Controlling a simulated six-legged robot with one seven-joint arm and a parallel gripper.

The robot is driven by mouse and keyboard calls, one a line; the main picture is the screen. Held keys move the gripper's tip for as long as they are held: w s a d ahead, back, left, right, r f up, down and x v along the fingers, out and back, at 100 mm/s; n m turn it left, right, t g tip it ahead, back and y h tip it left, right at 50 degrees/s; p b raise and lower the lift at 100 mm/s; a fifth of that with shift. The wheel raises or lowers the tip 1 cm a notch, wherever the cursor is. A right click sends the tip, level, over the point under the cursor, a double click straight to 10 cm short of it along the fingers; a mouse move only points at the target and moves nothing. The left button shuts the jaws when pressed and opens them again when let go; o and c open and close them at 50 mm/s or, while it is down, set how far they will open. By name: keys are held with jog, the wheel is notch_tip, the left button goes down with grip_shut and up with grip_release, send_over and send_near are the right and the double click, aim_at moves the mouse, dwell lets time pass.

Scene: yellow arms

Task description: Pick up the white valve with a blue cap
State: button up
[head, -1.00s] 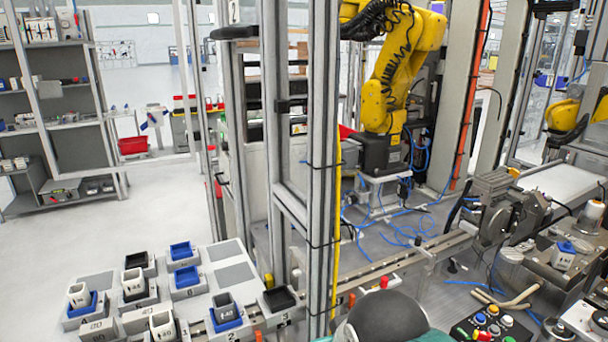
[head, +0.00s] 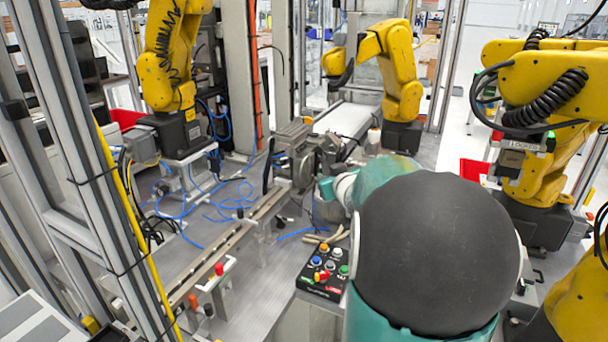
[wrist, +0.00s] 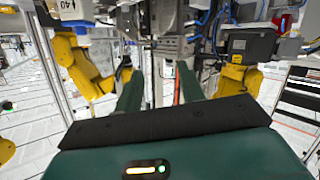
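The white valve with a blue cap (wrist: 70,10) shows at the top left edge of the wrist view, upside down in the picture and partly cut off. Its white body bears dark printed figures. My gripper (wrist: 158,84) is open, with two teal fingers apart and nothing between them. The valve lies to the left of the fingers in that view, not between them. In the head view my teal and black arm covers the lower right middle; the valve and my fingertips are hidden there.
A button panel (head: 326,268) stands left of my arm. A metal machine (head: 308,155) and a rail (head: 235,230) lie beyond it. Yellow robot arms (head: 395,75) stand around, with several close on the right. A metal frame post (head: 85,150) stands on the left.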

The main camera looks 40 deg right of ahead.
jog(key=s+d+f+t+y, duration=0.2)
jog(key=s+d+f+t, duration=0.3)
jog(key=s+d, duration=0.65)
jog(key=shift+g+y, duration=0.3)
jog(key=x, duration=0.5)
jog(key=d+x, duration=0.1)
jog(key=x, duration=0.4)
jog(key=d+x, duration=0.1)
jog(key=x, duration=0.4)
jog(key=shift+f, duration=0.3)
grip_shut()
